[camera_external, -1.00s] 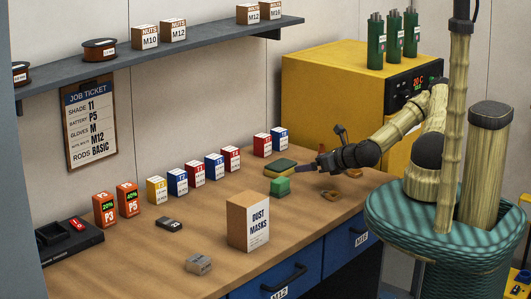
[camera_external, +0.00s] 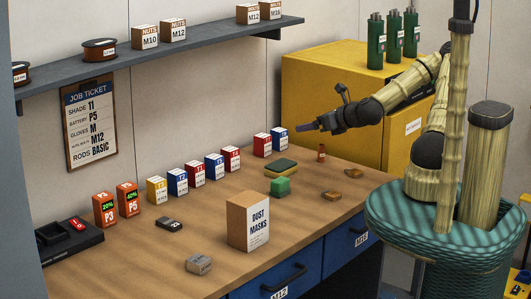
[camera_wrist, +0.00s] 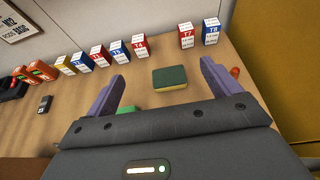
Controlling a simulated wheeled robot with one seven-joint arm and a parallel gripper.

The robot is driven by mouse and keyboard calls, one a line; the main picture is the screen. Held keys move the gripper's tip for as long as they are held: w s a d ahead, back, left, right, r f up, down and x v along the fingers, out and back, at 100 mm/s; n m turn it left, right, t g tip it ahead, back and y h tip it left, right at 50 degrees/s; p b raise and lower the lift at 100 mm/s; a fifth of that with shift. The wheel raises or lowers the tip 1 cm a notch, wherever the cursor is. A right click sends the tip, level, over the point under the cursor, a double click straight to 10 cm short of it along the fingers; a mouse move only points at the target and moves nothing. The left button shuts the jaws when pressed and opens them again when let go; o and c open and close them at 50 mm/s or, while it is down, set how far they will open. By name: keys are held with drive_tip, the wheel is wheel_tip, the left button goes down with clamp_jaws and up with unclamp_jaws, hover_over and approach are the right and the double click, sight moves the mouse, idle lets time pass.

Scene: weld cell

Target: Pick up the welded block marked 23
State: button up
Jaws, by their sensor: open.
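A grey metal block (camera_external: 199,263) lies near the front edge of the bench, left of the dust masks box; its marking is too small to read. It does not show in the wrist view. My gripper (camera_external: 312,127) is raised over the back right of the bench, far from that block. In the wrist view my gripper (camera_wrist: 163,80) has its two purple fingers wide apart, with nothing between them at their height. A green and yellow sponge (camera_wrist: 170,78) lies on the bench below the fingers.
The dust masks box (camera_external: 249,221) stands upright at mid-bench. A green block (camera_external: 280,187), a red bottle (camera_external: 321,153) and brown pieces (camera_external: 331,196) lie at right. Several small boxes (camera_external: 195,173) line the wall. A dark small item (camera_external: 169,223) lies left. The front-left bench is mostly clear.

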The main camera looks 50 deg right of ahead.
drive_tip(key=w+a+f+n+g+y+b, duration=0.3)
drive_tip(key=w+a+f+n+y, duration=0.1)
drive_tip(key=w+a, duration=0.35)
drive_tip(key=w+a+f+n+g+y+b, duration=0.35)
drive_tip(key=w+a, duration=0.25)
drive_tip(key=a, duration=0.2)
drive_tip(key=a+r+n+g+y+b, duration=0.35)
drive_tip(key=a+n, duration=0.25)
drive_tip(key=a, duration=0.2)
drive_tip(key=a+r+n+g+y+b, duration=0.25)
drive_tip(key=a+r+n+g, duration=0.2)
drive_tip(key=a, duration=0.25)
drive_tip(key=shift+n, duration=0.3)
drive_tip(key=f, duration=1)
drive_tip(key=shift+w+d+f+p, duration=0.1)
drive_tip(key=shift+w+f+p, duration=0.15)
drive_tip(key=shift+p, duration=0.1)
drive_tip(key=shift+f, duration=0.45)
